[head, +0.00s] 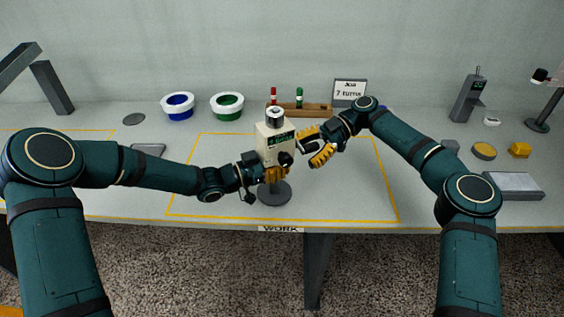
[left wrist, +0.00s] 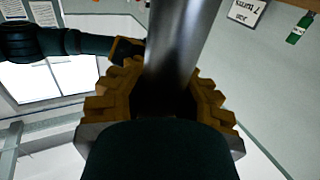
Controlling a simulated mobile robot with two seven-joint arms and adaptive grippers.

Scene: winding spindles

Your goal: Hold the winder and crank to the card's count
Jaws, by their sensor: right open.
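The winder (head: 268,147) is a cream box with a small green display, on a post over a dark round base (head: 274,193). It stands upright. A black crank knob (head: 286,159) is on its front. My left gripper (head: 275,173) is at the post below the box; in the left wrist view its yellow fingers close on both sides of the grey post (left wrist: 182,45). My right gripper (head: 318,148) is open and empty just right of the box, apart from the knob. The card (head: 350,91) behind reads "Job 7 turns".
A wooden rack (head: 300,112) holds red and green spindles behind the winder. A grey device (head: 468,100) and yellow items (head: 519,149) are at right. The yellow-outlined work area around the base is mostly clear.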

